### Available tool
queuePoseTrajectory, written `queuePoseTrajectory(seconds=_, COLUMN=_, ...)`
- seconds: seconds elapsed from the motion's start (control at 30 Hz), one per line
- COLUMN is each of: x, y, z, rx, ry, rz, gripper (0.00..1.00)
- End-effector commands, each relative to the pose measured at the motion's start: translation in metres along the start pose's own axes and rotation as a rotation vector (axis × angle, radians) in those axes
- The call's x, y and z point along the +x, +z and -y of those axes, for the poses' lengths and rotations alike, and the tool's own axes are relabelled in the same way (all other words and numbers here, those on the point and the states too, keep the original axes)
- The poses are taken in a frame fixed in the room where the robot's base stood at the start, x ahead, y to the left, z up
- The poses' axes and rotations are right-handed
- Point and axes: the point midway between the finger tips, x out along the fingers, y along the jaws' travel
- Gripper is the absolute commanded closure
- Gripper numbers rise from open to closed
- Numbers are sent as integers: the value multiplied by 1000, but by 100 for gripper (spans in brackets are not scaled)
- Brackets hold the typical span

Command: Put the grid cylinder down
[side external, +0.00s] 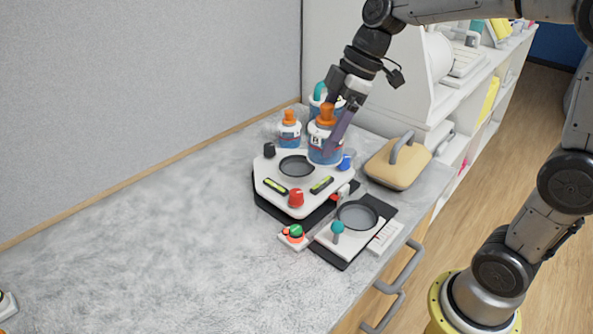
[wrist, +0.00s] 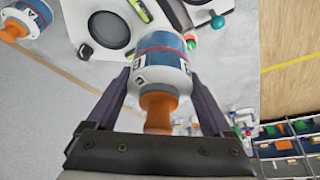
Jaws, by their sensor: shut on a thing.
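My gripper (side external: 335,128) is shut on a white and blue cylinder with an orange knob (side external: 325,150), taken as the grid cylinder; its dark mark is too small to read surely. In the wrist view the gripper's two fingers (wrist: 160,76) flank the cylinder (wrist: 160,62), knob toward the camera. The cylinder is upright over the back right part of a white plate with a dark round recess (side external: 296,167). I cannot tell whether its base touches anything. A smaller white unit with a grey round recess (side external: 357,215) sits in front right.
A similar orange-knobbed cylinder (side external: 289,130) stands behind the plate at left. A teal-topped one (side external: 319,92) is partly hidden behind my gripper. A tan block with a grey handle (side external: 398,160) lies to the right. The grey table (side external: 150,230) is clear at left.

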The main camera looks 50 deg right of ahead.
Motion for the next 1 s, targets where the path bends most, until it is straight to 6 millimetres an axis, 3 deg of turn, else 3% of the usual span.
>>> queuePoseTrajectory(seconds=0.2, x=-35, y=29, z=8, rx=80, ry=37, rz=-3, gripper=92)
queuePoseTrajectory(seconds=0.37, x=-40, y=32, z=1, rx=104, ry=41, rz=-1, gripper=92)
queuePoseTrajectory(seconds=0.8, x=21, y=-3, z=-71, rx=105, ry=39, rz=1, gripper=92)
queuePoseTrajectory(seconds=1.0, x=57, y=-5, z=-91, rx=105, ry=40, rz=0, gripper=92)
